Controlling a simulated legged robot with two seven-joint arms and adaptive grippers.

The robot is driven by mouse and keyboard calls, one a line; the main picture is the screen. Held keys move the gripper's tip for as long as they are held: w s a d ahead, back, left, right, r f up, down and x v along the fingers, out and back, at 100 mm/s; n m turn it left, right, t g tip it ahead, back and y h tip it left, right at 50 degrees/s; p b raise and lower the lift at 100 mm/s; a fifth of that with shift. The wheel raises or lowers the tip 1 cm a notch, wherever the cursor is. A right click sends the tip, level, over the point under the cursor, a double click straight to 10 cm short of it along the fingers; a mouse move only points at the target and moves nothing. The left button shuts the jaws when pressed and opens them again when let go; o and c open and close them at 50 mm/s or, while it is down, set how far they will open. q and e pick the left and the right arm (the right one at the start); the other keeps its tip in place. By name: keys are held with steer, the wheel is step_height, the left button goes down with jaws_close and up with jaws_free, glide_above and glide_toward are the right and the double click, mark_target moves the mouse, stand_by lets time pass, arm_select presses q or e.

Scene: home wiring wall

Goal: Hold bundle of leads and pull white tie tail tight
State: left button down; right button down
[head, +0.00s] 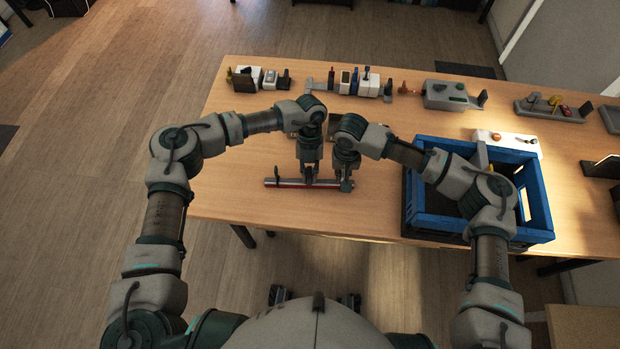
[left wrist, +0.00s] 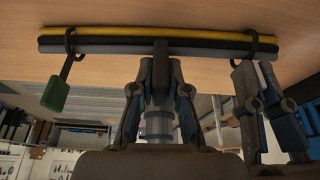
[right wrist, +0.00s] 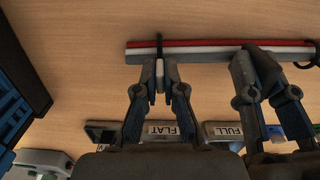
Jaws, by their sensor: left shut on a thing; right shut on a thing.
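The bundle of leads (head: 290,183) lies left to right above the front part of the table. Yellow, black and grey leads show in the left wrist view (left wrist: 110,38); red and white ones show in the right wrist view (right wrist: 200,48). My left gripper (head: 309,181) is shut on the bundle near its middle. A dark tie (right wrist: 158,42) loops the bundle beside my right gripper (right wrist: 160,72). That gripper is shut on a small white piece, apparently the tie tail, mostly hidden between its fingers. Another dark tie (left wrist: 69,48) with a green tag (left wrist: 55,94) loops the other end.
A blue crate (head: 412,205) stands close to the right of my right gripper. Several switches and fixtures (head: 355,85) line the back of the table, with a grey box (head: 446,95) beside them. The tabletop left of the bundle is clear.

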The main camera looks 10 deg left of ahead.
arm_select(q)
steer(key=shift+a+f, duration=0.1)
steer(key=shift+a, duration=0.05)
arm_select(e)
steer(key=shift+d+r, duration=0.15)
steer(key=shift+r, duration=0.95)
steer(key=c, duration=1.2)
jaws_free()
steer(key=shift+r, duration=0.1)
step_height(320, 180, up, 12)
arm_select(q)
steer(key=c, duration=1.1)
jaws_free()
